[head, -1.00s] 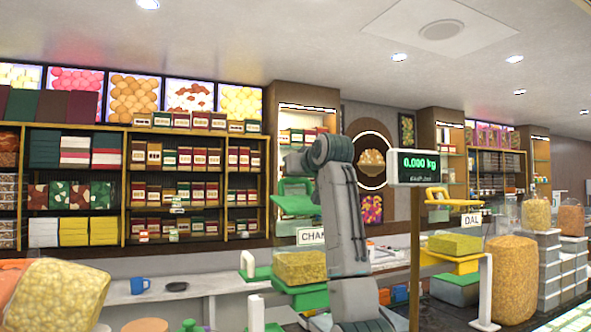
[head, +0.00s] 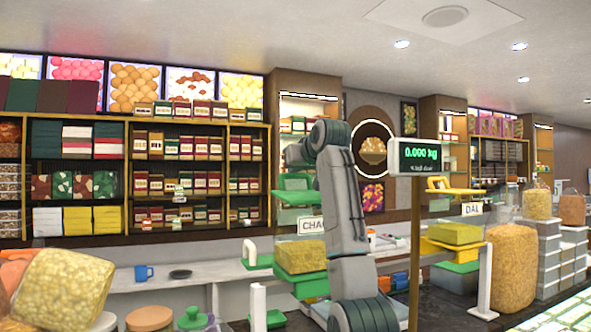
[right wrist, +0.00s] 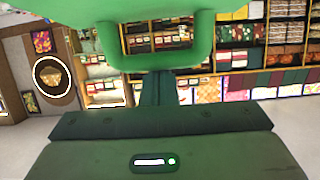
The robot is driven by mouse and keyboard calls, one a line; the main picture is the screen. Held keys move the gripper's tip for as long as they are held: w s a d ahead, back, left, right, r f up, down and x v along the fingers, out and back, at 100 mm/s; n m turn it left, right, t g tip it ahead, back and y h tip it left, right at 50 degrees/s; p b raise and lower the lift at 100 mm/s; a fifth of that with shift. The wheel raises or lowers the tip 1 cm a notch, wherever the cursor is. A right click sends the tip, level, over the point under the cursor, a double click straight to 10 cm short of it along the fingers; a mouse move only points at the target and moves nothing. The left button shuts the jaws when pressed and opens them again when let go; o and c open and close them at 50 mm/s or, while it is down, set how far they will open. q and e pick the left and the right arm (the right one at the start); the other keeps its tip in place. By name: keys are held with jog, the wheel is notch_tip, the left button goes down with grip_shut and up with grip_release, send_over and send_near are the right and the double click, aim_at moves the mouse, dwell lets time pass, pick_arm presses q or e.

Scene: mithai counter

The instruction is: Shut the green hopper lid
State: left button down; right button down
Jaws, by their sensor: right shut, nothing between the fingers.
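The green hopper lid (head: 292,198) stands raised above the clear hopper (head: 300,257), which holds yellow grains and carries a partly covered "CHA..." label. Its looped handle is on the upper side, and the lid looks open. My right gripper (head: 292,154) is shut and empty, just above the lid handle; I cannot tell whether it touches. In the right wrist view the green lid with its loop handle (right wrist: 160,55) fills the top middle, close in front of the gripper. My right arm hides the hopper's right side. My left gripper is not in view.
A scale display (head: 419,157) on a post stands right of my arm. A yellow "DAL" hopper (head: 455,234) and a large grain jar (head: 511,268) are further right. A jar of yellow pieces (head: 62,290) is at the lower left.

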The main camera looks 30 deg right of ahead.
jog(key=shift+w+r+p, duration=0.15)
jog(key=shift+r+p, duration=0.45)
jog(key=shift+p, duration=0.05)
jog(key=shift+w+r+p, duration=0.15)
jog(key=shift+r+p, duration=0.35)
jog(key=shift+p, duration=0.05)
jog(key=shift+s+d+r, duration=0.1)
jog(key=shift+s+r, duration=0.15)
jog(key=shift+r, duration=0.35)
jog(key=shift+s+r, duration=0.2)
jog(key=shift+r, duration=0.4)
jog(key=s+r+b, duration=0.5)
jog(key=s+r, duration=0.1)
jog(key=r, duration=0.1)
jog(key=s+a+f+g+b, duration=0.1)
jog(key=s+f+b, duration=0.2)
jog(key=s, duration=0.3)
jog(key=p, duration=0.7)
send_over(301, 191)
jog(key=shift+g, duration=0.3)
jog(key=f, duration=0.5)
jog(key=shift+s+a, duration=0.2)
jog(key=shift+s, duration=0.1)
jog(key=shift+w+f+p, duration=0.2)
jog(key=shift+f+p, duration=0.35)
jog(key=shift+f, duration=0.75)
jog(key=shift+w+f, duration=0.1)
